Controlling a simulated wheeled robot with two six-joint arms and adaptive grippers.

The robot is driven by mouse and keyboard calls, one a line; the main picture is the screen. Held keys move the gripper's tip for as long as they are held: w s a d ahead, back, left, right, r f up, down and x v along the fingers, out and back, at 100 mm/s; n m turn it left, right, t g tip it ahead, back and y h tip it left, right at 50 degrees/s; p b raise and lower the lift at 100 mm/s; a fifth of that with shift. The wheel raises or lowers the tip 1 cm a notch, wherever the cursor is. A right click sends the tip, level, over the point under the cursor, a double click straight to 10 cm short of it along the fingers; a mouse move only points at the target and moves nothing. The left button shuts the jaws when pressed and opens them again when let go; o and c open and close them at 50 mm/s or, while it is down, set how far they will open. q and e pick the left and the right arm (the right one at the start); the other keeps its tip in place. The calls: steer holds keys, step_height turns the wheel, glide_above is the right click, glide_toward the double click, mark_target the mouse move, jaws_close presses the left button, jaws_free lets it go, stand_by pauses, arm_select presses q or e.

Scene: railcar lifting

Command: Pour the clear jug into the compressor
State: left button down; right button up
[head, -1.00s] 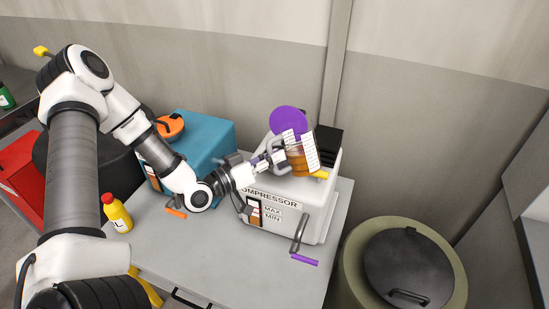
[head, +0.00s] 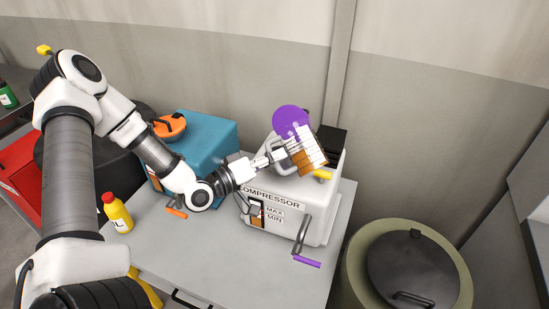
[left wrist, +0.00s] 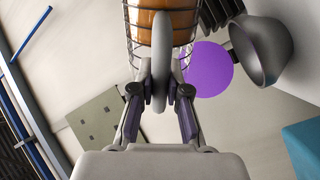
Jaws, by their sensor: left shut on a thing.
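My left gripper (head: 279,155) is shut on the handle of the clear jug (head: 309,153). The jug has scale lines and holds orange-brown liquid. It is tilted above the white compressor (head: 285,222), in front of a purple disc (head: 291,121). In the left wrist view my gripper (left wrist: 160,88) has its fingers on both sides of the grey handle, with the jug (left wrist: 175,22) at the top. The purple disc (left wrist: 208,70) and a grey cup-shaped part (left wrist: 262,50) show at right. I cannot tell whether liquid is flowing out. My right gripper is not in view.
A blue machine (head: 205,145) with an orange cap (head: 170,127) stands left of the compressor. A yellow bottle (head: 117,213) stands on the grey bench (head: 215,255). A purple-handled crank (head: 306,262) juts from the compressor's front. A lidded olive drum (head: 357,265) stands at right.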

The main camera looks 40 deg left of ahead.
arm_select(q)
steer(key=shift+a+f+n+b, duration=0.1)
steer(key=shift+f+n+b, duration=0.25)
steer(key=shift+n, duration=0.3)
steer(key=shift+a+f+n+b, duration=0.1)
steer(key=shift+f+n+b, duration=0.1)
steer(key=shift+n+b, duration=0.35)
steer(key=shift+w+f, duration=0.1)
steer(key=shift+f+n, duration=0.15)
steer(key=shift+n, duration=0.35)
steer(key=shift+w+a+f+n+b, duration=0.1)
steer(key=shift+a+f+n+b, duration=0.1)
steer(key=shift+f+n+b, duration=0.25)
steer(key=shift+a+f+n+b, duration=0.2)
steer(key=shift+n+b, duration=0.3)
steer(key=shift+n, duration=0.25)
steer(key=shift+f+n, duration=0.1)
steer(key=shift+n, duration=0.2)
step_height(320, 180, up, 3)
steer(key=m+p, duration=0.4)
steer(key=m, duration=0.2)
steer(key=shift+r+m+p, duration=0.2)
steer(key=shift+m+p, duration=0.1)
steer(key=shift+m, duration=0.4)
steer(key=shift+f, duration=0.2)
